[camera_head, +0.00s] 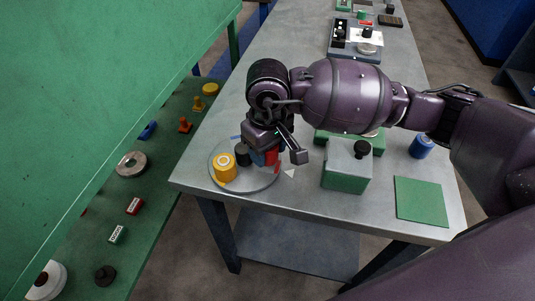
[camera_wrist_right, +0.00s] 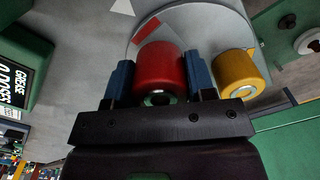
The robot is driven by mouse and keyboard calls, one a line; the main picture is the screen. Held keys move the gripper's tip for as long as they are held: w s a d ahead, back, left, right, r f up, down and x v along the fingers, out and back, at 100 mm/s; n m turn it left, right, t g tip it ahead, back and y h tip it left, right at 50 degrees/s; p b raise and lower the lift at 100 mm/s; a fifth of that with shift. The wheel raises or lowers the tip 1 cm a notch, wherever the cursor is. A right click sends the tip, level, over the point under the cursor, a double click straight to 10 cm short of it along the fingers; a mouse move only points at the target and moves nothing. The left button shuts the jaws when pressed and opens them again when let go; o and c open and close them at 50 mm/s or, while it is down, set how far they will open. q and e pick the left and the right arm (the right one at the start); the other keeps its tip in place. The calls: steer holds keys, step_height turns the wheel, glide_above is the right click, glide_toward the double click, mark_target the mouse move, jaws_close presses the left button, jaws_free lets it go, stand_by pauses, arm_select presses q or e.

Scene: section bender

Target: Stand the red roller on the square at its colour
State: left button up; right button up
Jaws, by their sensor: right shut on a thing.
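The red roller (camera_wrist_right: 160,68) is between the two blue fingers of my right gripper (camera_wrist_right: 160,80), which is shut on it. In the head view, the red roller (camera_head: 272,157) is partly hidden by my right gripper (camera_head: 267,156), over the right part of a round grey plate (camera_head: 247,183). I cannot tell if it touches the plate. A red patch (camera_wrist_right: 145,25) shows on the plate just beyond the roller in the wrist view. A yellow roller (camera_head: 224,168) stands on the plate's left part, also seen in the wrist view (camera_wrist_right: 237,70). My left gripper is out of view.
A black post (camera_head: 242,155) rises from the plate. A white triangle (camera_head: 290,173) lies beside it. A green-and-grey block with a black knob (camera_head: 346,177) stands to the right. A blue roller (camera_head: 421,147) and a flat green square (camera_head: 421,200) are farther right.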

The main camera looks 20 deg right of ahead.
step_height(320, 180, down, 2)
steer(key=shift+f, duration=0.1)
steer(key=shift+f, duration=0.1)
steer(key=o, duration=1.2)
